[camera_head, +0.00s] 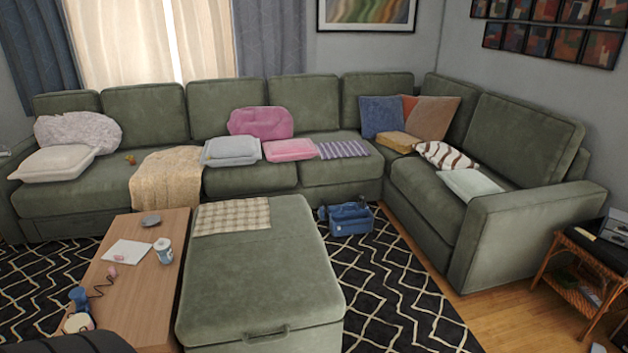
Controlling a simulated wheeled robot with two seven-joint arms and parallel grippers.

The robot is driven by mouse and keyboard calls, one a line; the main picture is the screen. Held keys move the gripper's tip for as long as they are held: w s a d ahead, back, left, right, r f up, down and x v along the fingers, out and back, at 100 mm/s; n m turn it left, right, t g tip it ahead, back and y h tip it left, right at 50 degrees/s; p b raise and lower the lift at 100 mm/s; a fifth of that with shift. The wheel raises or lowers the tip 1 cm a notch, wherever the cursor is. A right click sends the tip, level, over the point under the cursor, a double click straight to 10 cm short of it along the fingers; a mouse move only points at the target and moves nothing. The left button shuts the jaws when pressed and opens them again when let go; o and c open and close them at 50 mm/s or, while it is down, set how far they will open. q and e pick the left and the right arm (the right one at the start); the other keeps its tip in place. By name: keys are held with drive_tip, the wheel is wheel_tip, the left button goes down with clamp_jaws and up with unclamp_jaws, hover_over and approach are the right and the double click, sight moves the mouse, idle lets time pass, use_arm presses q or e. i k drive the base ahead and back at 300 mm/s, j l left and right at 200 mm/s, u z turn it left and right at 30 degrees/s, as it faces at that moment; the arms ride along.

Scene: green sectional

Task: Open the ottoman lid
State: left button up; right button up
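The green ottoman (262,265) stands in the middle foreground, just right of the wooden coffee table. Its padded lid looks shut, lying flat on top. A loop handle (266,334) sits at the near edge of the lid, facing me. A checkered beige cloth (232,217) lies flat on the far left part of the lid. The lower front of the ottoman is cut off by the bottom of the picture. Neither of my grippers shows in the head view.
The wooden coffee table (140,300) stands close along the ottoman's left side, with a cup (163,250) and papers on it. A blue tool bag (350,218) is on the floor behind right. The patterned rug (390,290) right of the ottoman is clear. The green sectional (250,180) lies behind.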

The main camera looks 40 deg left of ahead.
sight(243, 292)
drive_tip(key=u, duration=1.55)
